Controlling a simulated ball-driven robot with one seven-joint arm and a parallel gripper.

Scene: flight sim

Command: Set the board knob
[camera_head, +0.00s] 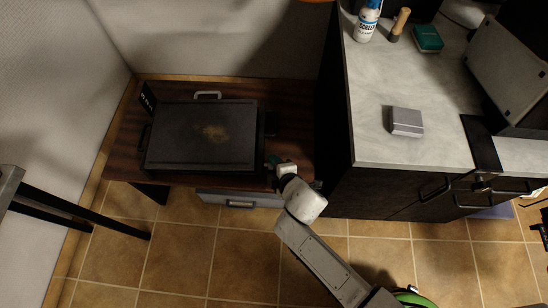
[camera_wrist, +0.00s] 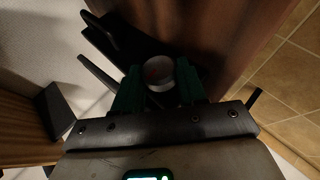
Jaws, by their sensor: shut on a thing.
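The board is a dark flat griddle-like slab (camera_head: 205,135) with a tan stain on top. It sits on a low brown wooden table. My gripper (camera_head: 274,163) is at the right side of the board, near its front right corner. In the wrist view my gripper's green fingers (camera_wrist: 159,84) are shut on a round grey knob (camera_wrist: 159,70) with a reddish mark on its face. The knob sits between the two fingers. In the head view the knob is hidden by my gripper and wrist.
A small dark sign (camera_head: 148,98) stands at the table's left. A grey drawer (camera_head: 240,199) shows below the table's front edge. A counter (camera_head: 375,120) stands to the right, holding a spray bottle (camera_head: 367,22), a green box (camera_head: 428,38) and a grey box (camera_head: 406,121). Tiled floor lies in front.

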